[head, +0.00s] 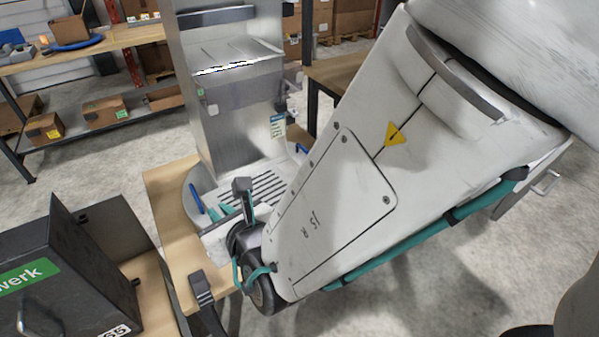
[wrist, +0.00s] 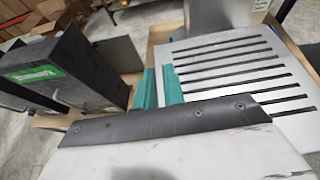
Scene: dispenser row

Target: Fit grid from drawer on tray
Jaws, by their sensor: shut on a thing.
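The grid (wrist: 228,68) is a light metal plate with several dark parallel slots. My gripper (wrist: 159,84) has teal fingers and is shut on the grid's near left edge. In the head view the grid (head: 268,188) lies over the tray (head: 192,179) at the foot of the steel dispenser (head: 225,110). I cannot tell whether it rests in the tray or hovers just above. My gripper (head: 222,212) shows there at the grid's left side, and my arm hides the grid's right part. The dark drawer cabinet (head: 60,265) with a green label stands at lower left.
The dispenser stands on a wooden bench (head: 165,190). The cabinet also shows at left in the wrist view (wrist: 75,75). A shelf with cardboard boxes (head: 105,112) is behind left. Blue handles (head: 196,198) rise beside the tray. Grey floor is open behind.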

